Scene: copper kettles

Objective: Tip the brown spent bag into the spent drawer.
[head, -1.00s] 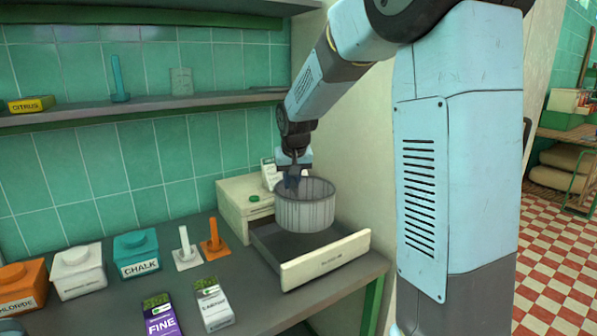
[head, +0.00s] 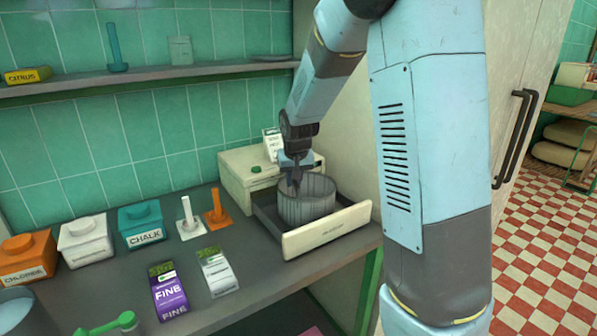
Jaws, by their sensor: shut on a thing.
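I cannot tell whether the bag touches the drawer floor. The drawer front's label is too blurred to read. The fingertips are partly hidden by the bag.
The cream drawer cabinet (head: 240,182) stands against the tiled wall, with a white carton (head: 271,145) on top. An orange stand (head: 216,206), a white stand (head: 187,219), a CHALK box (head: 141,226) and a purple FINE packet (head: 169,291) stand to its left. A shelf (head: 150,78) runs above.

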